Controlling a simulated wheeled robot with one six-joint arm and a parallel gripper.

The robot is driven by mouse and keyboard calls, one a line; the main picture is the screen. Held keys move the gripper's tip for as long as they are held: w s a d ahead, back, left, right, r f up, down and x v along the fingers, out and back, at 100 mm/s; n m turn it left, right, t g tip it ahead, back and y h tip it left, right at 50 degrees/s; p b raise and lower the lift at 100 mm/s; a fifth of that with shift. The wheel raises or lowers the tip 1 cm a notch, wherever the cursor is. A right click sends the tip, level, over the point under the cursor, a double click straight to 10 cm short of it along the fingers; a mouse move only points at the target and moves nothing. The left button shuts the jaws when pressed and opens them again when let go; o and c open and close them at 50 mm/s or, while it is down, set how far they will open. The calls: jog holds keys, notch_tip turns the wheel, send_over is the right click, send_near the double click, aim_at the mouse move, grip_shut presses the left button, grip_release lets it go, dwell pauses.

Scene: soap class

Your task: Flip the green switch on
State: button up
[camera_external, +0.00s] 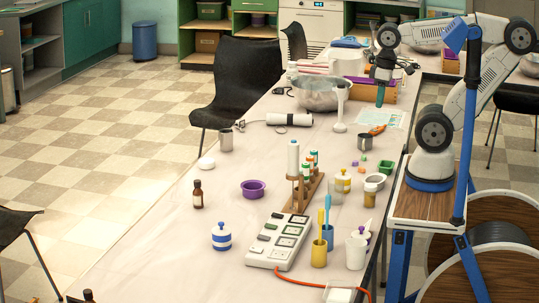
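A white power strip (268,262) lies on the table's near part, with a row of small switches along its left side and square sockets beside them. Some of the switches look dark green, but they are too small to tell their on or off position. My gripper (380,92) points down at the far right part of the table, beside the metal bowl and well away from the strip. Its fingers are too small to tell whether they are open or shut.
A wooden rack with bottles (308,190) stands just behind the strip. A yellow cup with a brush (319,253) and a blue cup (327,236) stand close on its right, a striped jar (221,237) on its left. An orange cable (310,284) runs in front.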

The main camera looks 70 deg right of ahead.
jog(key=shift+a+f, duration=0.1)
jog(key=shift+a, duration=0.15)
grip_shut()
send_over(266, 225)
jog(key=s, duration=0.2)
notch_tip(266, 225, down, 14)
jog(key=shift+f, duration=0.15)
jog(key=shift+d, duration=0.1)
jog(key=f, duration=0.4)
jog(key=w+f, duration=0.1)
jog(key=f, duration=0.9)
jog(key=shift+w, duration=0.3)
